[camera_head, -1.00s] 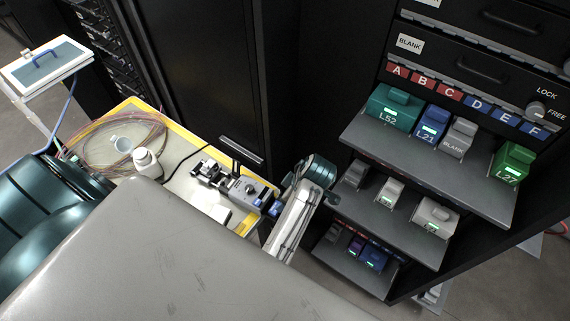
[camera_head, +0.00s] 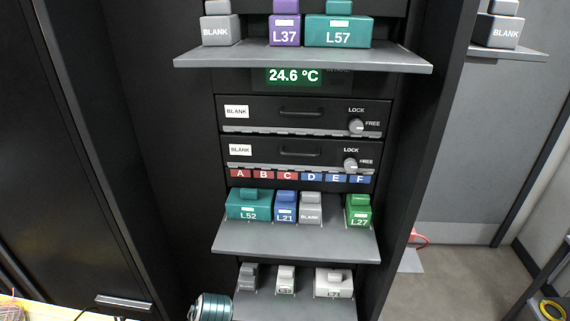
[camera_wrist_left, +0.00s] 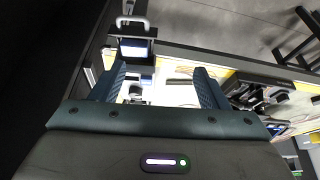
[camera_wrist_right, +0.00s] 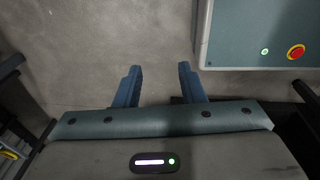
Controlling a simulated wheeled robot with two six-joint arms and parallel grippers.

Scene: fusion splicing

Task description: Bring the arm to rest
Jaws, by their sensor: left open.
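My left gripper (camera_wrist_left: 160,82) shows in the left wrist view with its two dark blue fingers wide apart and nothing between them. Beyond the fingers is the pale worktop (camera_wrist_left: 178,95) with small items on it. My right gripper (camera_wrist_right: 158,75) shows in the right wrist view with its fingers apart and empty, over bare grey floor.
The black rack (camera_head: 302,85) holds shelves with labelled modules, including teal L52 (camera_head: 248,207), blue L21 (camera_head: 286,208) and green L27 (camera_head: 359,211). In the right wrist view a grey box with a red button (camera_wrist_right: 296,52) is at upper right. Floor left of it is clear.

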